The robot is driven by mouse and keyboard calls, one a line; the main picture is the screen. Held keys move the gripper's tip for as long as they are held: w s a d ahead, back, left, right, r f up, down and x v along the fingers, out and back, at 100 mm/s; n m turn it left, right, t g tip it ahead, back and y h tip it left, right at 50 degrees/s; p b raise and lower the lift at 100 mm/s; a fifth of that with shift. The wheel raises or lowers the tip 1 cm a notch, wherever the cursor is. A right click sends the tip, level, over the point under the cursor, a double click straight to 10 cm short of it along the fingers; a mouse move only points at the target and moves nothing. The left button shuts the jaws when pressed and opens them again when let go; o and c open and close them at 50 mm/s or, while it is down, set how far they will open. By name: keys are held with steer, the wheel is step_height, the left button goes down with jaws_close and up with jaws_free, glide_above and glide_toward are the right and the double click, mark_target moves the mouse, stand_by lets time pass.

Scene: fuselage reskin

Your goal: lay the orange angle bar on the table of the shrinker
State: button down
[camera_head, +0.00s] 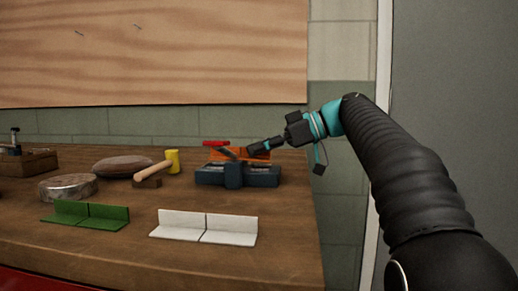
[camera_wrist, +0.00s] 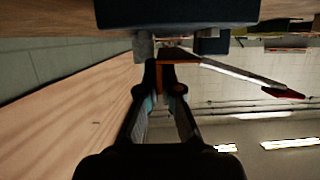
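The orange angle bar (camera_head: 228,155) is at the back of the dark blue-grey shrinker (camera_head: 236,175), partly hidden by my gripper and the machine. My gripper (camera_head: 252,151) reaches in from the right at the bar's right part. In the wrist view, the orange bar (camera_wrist: 167,76) lies between the two fingertips of my gripper (camera_wrist: 166,90), which look closed on it. The shrinker (camera_wrist: 175,12) fills the top of that view, close to the bar. Whether the bar rests on the shrinker's table or hangs just above it, I cannot tell.
A green angle bar (camera_head: 85,214) and a white angle bar (camera_head: 203,228) lie at the workbench front. A yellow-headed mallet (camera_head: 172,161), a round brown pad (camera_head: 122,166) and a round block (camera_head: 68,187) sit left of the shrinker. The shrinker's red-tipped lever (camera_wrist: 284,93) sticks out.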

steer(key=shift+f+b, duration=0.75)
steer(key=shift+f, duration=0.2)
stand_by(0.3)
steer(key=c, duration=1.2)
jaws_free()
steer(key=shift+c, duration=0.2)
steer(key=v, duration=1.1)
steer(key=shift+d, duration=0.15)
steer(key=shift+s+d+r, duration=0.1)
steer(key=shift+d+r, duration=0.1)
steer(key=shift+d, duration=0.15)
